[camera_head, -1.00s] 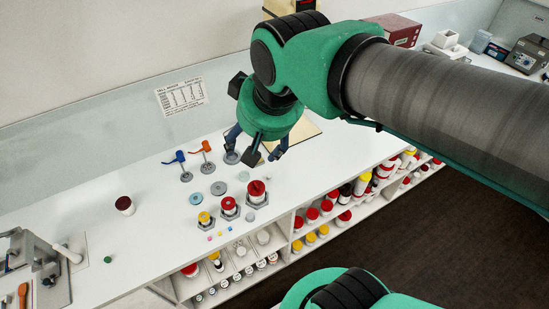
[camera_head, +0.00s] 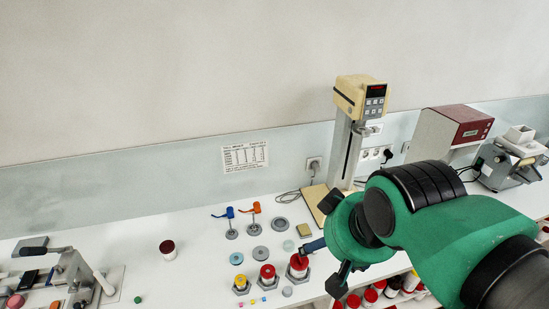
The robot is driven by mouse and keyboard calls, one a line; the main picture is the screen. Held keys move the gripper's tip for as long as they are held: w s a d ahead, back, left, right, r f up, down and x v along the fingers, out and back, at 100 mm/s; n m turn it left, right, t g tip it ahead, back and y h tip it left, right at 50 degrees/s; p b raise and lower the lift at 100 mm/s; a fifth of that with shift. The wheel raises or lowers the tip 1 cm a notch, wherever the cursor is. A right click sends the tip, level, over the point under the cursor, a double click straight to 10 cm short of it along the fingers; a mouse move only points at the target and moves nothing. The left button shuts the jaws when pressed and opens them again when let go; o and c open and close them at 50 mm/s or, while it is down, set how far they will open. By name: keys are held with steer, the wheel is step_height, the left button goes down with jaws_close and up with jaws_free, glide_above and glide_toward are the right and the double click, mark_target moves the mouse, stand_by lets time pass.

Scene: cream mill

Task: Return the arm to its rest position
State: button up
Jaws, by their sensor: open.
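My gripper (camera_head: 318,268) is in the lower right of the head view, on the end of my green arm. Its jaws are apart, with one blue finger and one dark finger showing and nothing seen between them. The blue finger overlaps the edge of the rightmost red-lidded jar (camera_head: 298,262) in the picture; I cannot tell whether they touch. The arm hides part of the bench behind it.
The bench's left middle is mostly clear.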

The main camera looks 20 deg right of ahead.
step_height(320, 180, down, 17)
steer(key=b, duration=1.7)
steer(key=shift+f, duration=0.2)
